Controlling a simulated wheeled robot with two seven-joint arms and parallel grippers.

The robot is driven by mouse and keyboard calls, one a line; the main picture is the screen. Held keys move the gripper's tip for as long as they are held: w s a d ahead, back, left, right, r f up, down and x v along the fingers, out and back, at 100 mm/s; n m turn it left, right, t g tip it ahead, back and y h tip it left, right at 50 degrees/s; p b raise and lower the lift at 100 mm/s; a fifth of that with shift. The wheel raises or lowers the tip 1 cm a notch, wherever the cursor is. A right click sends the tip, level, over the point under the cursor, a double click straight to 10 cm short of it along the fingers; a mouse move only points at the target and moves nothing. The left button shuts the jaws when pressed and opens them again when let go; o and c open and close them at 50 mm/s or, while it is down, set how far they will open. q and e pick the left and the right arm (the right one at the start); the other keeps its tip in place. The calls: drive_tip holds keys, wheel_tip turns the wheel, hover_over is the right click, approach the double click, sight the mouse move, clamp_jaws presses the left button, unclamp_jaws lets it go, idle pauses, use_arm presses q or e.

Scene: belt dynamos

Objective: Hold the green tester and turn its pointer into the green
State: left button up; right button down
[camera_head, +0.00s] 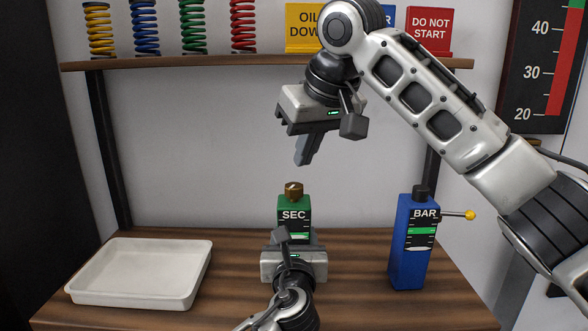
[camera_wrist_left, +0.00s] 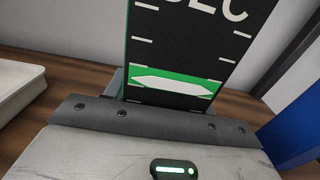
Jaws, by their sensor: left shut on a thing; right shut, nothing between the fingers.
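The green tester (camera_head: 293,205), marked SEC, stands upright on the bench with a brass knob (camera_head: 293,191) on top. My left gripper (camera_head: 294,242) is shut on its lower body from the front and hides that part. In the left wrist view, the tester's dark scale (camera_wrist_left: 180,50) fills the upper middle. Its white pointer (camera_wrist_left: 172,84) lies over the green band there. My right gripper (camera_head: 303,160) is shut and empty, fingers pointing down, above the brass knob with a gap between them.
A blue BAR tester (camera_head: 408,260) with a yellow-tipped lever stands to the right. An empty white tray (camera_head: 138,292) lies on the left. Above, a shelf (camera_head: 200,63) holds coloured springs and signs. A large gauge board (camera_head: 545,70) hangs at the right.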

use_arm(q)
drive_tip(key=shift+f, duration=0.2)
drive_tip(key=o, duration=1.6)
drive_tip(key=shift+r, duration=0.1)
drive_tip(key=shift+o, duration=0.2)
drive_tip(key=shift+s, duration=0.1)
